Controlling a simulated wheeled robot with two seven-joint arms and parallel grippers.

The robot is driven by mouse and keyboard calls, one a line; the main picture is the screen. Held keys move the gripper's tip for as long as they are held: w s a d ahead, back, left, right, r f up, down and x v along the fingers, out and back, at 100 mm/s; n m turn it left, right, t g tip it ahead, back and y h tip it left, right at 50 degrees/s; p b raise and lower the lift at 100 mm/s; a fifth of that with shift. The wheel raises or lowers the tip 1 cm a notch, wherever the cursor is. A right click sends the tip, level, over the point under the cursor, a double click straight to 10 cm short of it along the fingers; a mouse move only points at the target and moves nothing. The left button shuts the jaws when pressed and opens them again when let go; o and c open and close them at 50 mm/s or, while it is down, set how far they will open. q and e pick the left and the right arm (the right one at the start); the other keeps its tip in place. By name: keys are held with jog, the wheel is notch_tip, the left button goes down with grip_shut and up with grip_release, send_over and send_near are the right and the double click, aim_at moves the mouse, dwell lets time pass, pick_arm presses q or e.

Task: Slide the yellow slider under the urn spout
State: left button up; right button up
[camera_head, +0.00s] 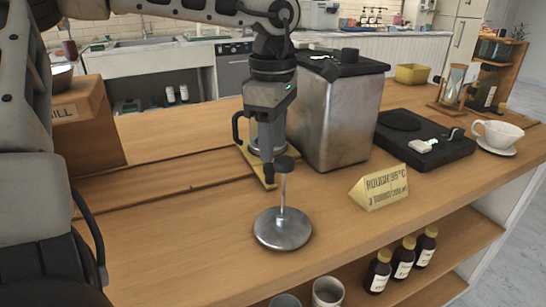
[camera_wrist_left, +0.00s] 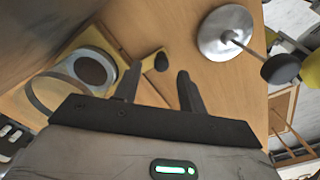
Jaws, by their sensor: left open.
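The yellow slider (camera_head: 243,152) lies on the wooden counter just left of the steel urn (camera_head: 342,118), mostly behind my left gripper. A glass vessel with a black handle (camera_head: 238,126) stands on it. In the left wrist view the slider (camera_wrist_left: 112,42) shows with the round vessel (camera_wrist_left: 92,70) on it and a dark knob (camera_wrist_left: 154,62) at its end. My left gripper (camera_head: 268,176) points down at the slider's near end. Its two fingers (camera_wrist_left: 158,84) are apart, with the knob just past and between their tips; contact cannot be told. The urn spout is not clearly visible.
A metal disc with an upright stem and dark knob (camera_head: 283,230) stands close in front of my left gripper. A yellow sign (camera_head: 379,189), a black scale (camera_head: 424,147) and a white cup (camera_head: 497,134) are to the right. A wooden box (camera_head: 92,128) stands left. The front counter is partly clear.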

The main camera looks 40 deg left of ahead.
pick_arm(q)
notch_tip(320, 180, up, 11)
jog(key=p, duration=0.1)
jog(key=shift+f, duration=0.2)
jog(key=shift+f, duration=0.1)
dwell(0.4)
